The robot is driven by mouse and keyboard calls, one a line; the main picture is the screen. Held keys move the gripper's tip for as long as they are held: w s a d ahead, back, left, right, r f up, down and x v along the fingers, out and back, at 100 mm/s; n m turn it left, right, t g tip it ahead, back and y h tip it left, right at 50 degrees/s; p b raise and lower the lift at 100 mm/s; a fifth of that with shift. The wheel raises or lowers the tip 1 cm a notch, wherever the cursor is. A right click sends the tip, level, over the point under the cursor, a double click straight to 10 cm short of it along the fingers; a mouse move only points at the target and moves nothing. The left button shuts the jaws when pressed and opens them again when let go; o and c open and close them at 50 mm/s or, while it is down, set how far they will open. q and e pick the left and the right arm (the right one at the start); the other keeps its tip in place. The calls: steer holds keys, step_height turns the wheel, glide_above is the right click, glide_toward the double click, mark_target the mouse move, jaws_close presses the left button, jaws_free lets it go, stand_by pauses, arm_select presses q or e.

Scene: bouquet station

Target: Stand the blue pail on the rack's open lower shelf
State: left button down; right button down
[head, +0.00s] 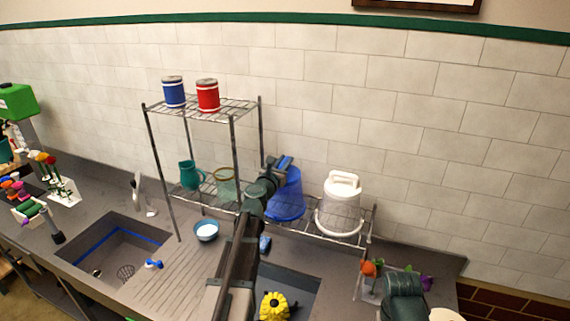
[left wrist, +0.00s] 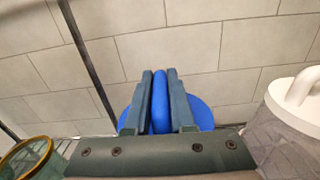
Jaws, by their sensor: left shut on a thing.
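The blue pail (head: 288,200) is upright at the rack's open lower shelf (head: 325,236), between the tall rack part and a white lidded container. Its base is at or just above the wires; I cannot tell if it touches. My left gripper (head: 283,163) is shut on the pail's raised part at the top, and my arm hides its left side. In the left wrist view the fingers (left wrist: 160,98) clamp a blue upright piece, with the pail's blue body (left wrist: 203,112) showing behind. My right gripper's fingers are not visible.
The white container (head: 340,208) stands close to the pail's right. Blue (head: 173,93) and red (head: 208,96) tins are on top. A bowl (head: 206,231) sits on the counter.

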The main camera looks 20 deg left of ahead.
arm_select(q)
steer(key=shift+f, duration=0.2)
steer(key=c, duration=0.8)
jaws_free()
steer(key=shift+r, duration=0.1)
steer(key=shift+o, duration=0.2)
